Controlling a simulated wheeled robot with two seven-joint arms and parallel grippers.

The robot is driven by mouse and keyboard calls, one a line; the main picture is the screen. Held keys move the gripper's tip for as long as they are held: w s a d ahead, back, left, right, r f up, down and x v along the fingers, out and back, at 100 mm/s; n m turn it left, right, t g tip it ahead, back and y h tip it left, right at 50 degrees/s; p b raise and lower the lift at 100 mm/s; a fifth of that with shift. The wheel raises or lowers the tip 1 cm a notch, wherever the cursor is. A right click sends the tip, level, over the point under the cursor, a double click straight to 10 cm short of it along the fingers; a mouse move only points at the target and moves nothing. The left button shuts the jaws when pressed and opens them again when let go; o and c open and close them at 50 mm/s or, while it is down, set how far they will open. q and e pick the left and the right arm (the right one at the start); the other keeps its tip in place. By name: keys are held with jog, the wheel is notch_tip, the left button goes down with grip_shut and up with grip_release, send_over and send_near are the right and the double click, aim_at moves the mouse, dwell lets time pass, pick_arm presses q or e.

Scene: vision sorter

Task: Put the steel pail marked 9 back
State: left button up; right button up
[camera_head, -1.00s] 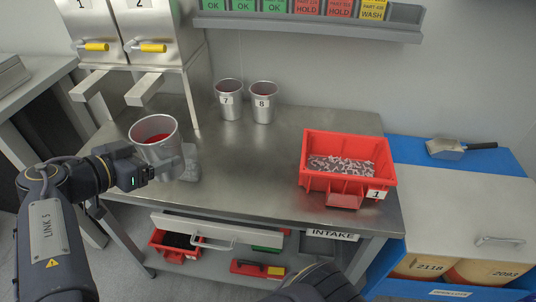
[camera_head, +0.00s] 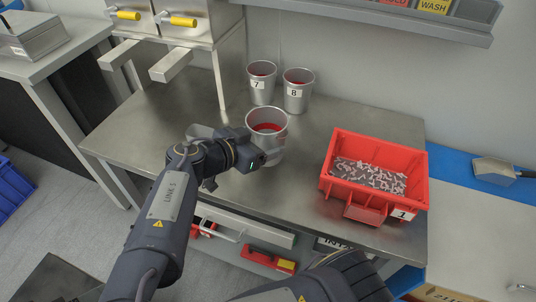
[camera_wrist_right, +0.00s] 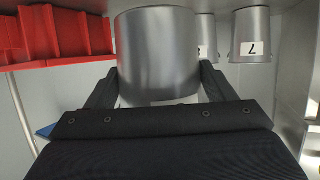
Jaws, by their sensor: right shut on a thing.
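A steel pail (camera_head: 267,126) with red inside it is held by my right gripper (camera_head: 254,157) in front of the other pails. In the right wrist view, which is upside down, the held pail (camera_wrist_right: 158,55) stands upright between the two dark fingers (camera_wrist_right: 157,88). Its number is not readable. I cannot tell whether its base touches the bench. Pail 7 (camera_head: 262,88) and pail 8 (camera_head: 297,96) stand side by side at the back of the steel bench (camera_head: 155,120). My left gripper is not in view.
A red bin (camera_head: 340,187) marked 1, with small grey parts, stands to the right on the bench. Dispensers with yellow handles (camera_head: 183,21) stand at the back left. A shelf (camera_head: 400,20) hangs above. Bench space right of pail 8 is clear.

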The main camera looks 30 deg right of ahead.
jog(key=shift+s+d+f, duration=0.3)
jog(key=shift+d+f, duration=0.35)
jog(key=shift+f, duration=0.2)
notch_tip(320, 180, down, 4)
jog(key=shift+s+d+r+b, duration=0.1)
jog(key=shift+r+b, duration=0.15)
jog(key=shift+b, duration=0.05)
jog(key=o, duration=1.5)
jog(key=shift+r, duration=0.1)
jog(key=shift+a+r, duration=0.15)
jog(key=shift+a, duration=0.15)
jog(key=p+v, duration=0.4)
jog(key=v, duration=0.7)
jog(key=shift+a+p, duration=0.15)
jog(key=shift+p, duration=0.25)
